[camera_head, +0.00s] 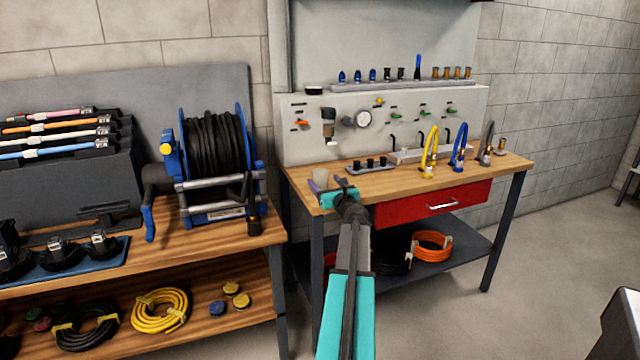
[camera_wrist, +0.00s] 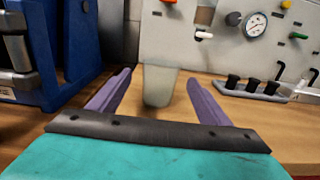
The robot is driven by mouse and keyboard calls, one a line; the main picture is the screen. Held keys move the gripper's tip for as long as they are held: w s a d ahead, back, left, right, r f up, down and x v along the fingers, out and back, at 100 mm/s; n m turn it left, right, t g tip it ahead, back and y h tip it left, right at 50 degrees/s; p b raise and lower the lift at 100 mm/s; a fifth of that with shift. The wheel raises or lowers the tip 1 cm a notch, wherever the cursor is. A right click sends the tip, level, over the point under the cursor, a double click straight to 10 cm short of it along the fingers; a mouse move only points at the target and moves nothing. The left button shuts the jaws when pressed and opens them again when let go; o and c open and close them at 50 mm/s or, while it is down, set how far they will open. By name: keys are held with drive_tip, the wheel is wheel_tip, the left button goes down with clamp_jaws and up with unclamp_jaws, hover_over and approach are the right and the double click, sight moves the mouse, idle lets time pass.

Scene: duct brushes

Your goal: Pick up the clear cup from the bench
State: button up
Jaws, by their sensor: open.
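The clear cup (camera_wrist: 158,86) stands upright on the wooden bench (camera_wrist: 205,125) in the wrist view, looking pale and frosted. It also shows in the head view (camera_head: 320,177), small, at the left end of the bench. My gripper (camera_wrist: 160,85) is open, with one purple finger to each side of the cup in the picture. The cup appears at or just beyond the fingertips; I cannot tell how deep it is between them. No contact is visible. In the head view my gripper (camera_head: 328,188) is at the bench's left front edge, partly hidden by my arm.
A panel with a gauge (camera_head: 363,119) rises behind. A hose reel (camera_head: 212,155) stands on the left bench. Coloured hose ends (camera_head: 458,150) stand further right. The bench's middle front is clear.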

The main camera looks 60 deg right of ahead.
sight(317, 171)
idle(0.3)
drive_tip(key=shift+x, duration=2.6)
drive_tip(key=shift+r, duration=0.1)
drive_tip(key=c, duration=1.1)
drive_tip(key=shift+r, duration=0.1)
drive_tip(key=shift+r+p, duration=0.3)
drive_tip(key=shift+r, duration=0.05)
wheel_tip(317, 171, up, 3)
drive_tip(key=shift+f, duration=0.1)
drive_tip(key=v, duration=0.5)
drive_tip(key=r+v, duration=0.1)
drive_tip(key=v, duration=1)
drive_tip(key=shift+r, duration=0.15)
